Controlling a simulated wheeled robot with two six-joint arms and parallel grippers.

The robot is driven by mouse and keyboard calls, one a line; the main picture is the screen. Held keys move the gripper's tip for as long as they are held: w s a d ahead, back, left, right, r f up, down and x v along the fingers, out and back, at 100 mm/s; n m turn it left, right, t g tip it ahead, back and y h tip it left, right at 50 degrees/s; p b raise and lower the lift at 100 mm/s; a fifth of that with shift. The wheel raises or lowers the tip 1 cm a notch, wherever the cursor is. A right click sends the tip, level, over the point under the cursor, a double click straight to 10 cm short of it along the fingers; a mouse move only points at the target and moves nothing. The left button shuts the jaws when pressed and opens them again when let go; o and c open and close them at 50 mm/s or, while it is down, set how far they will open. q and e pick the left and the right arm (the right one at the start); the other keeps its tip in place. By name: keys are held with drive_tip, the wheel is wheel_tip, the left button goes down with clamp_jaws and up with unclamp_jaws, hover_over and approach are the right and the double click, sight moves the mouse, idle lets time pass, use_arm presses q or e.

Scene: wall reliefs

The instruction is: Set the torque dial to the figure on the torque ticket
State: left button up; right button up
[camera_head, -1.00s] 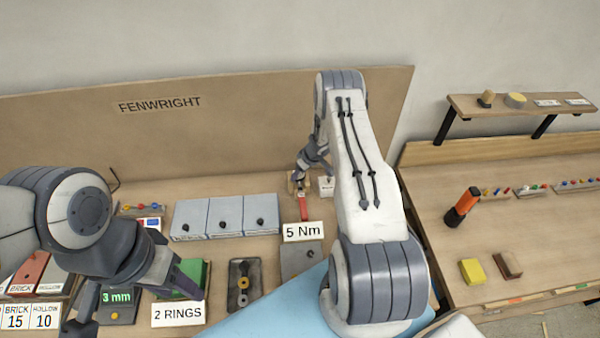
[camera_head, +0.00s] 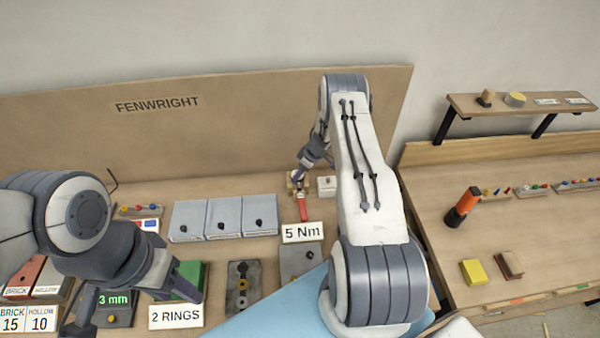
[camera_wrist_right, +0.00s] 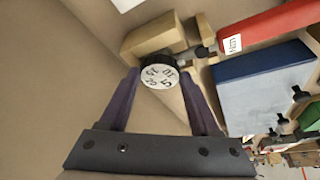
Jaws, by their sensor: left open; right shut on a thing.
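The torque ticket (camera_head: 302,232) reads "5 Nm" and stands at the middle of the bench in the head view. Behind it lies a wrench with a red handle (camera_head: 303,210), which also shows in the right wrist view (camera_wrist_right: 270,27). The torque dial (camera_wrist_right: 160,75) is a round white face with a dark rim and several figures, a 5 among them at its lower right. My right gripper (camera_wrist_right: 160,80) is shut on the dial, one finger on each side; in the head view it is small and partly hidden (camera_head: 299,178). My left gripper (camera_head: 130,305) is open and empty at the lower left.
Grey-blue boxes with dark knobs (camera_head: 223,217) stand left of the wrench. A "2 RINGS" card (camera_head: 176,317), a "3 mm" display (camera_head: 113,299) and a green block (camera_head: 188,281) lie near my left gripper. A second bench (camera_head: 530,235) is at the right.

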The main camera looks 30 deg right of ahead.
drive_tip(key=o, duration=1.4)
drive_tip(key=shift+s+d+r+b, duration=0.15)
drive_tip(key=shift+r+b, duration=0.15)
drive_tip(key=shift+r, duration=0.15)
drive_tip(key=shift+b+v, duration=1.3)
drive_tip(key=shift+v, duration=3.45)
